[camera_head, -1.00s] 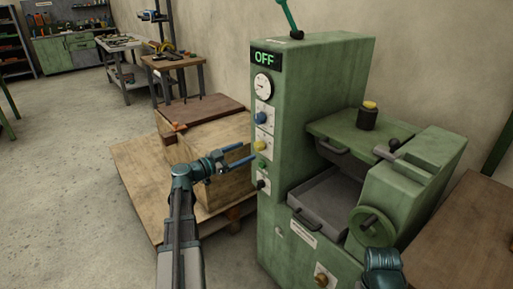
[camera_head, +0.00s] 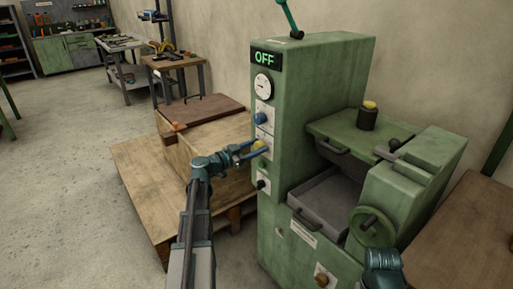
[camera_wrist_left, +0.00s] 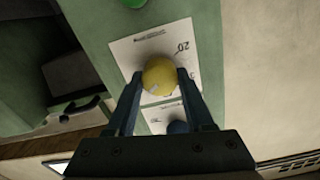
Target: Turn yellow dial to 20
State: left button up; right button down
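The yellow dial (camera_head: 259,145) is on the front of the green machine (camera_head: 320,90). In the left wrist view the dial (camera_wrist_left: 160,76) is a round knob on a white label (camera_wrist_left: 128,52) with a "20" at its upper right. A pale mark shows on the knob's lower-left side. My left gripper (camera_head: 257,149) is at the dial. In the left wrist view its two fingertips (camera_wrist_left: 160,74) lie on either side of the knob, very close to it; firm contact cannot be told. Only a teal part of my right arm (camera_head: 382,260) shows; its fingers are out of view.
A blue dial (camera_head: 261,118) is above the yellow one and a black knob (camera_head: 263,184) below it. The machine's display (camera_head: 266,59) reads OFF. A wooden crate (camera_head: 215,150) on a pallet stands left of the machine, close to my left arm.

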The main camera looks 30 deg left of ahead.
pick_arm(q)
grip_shut()
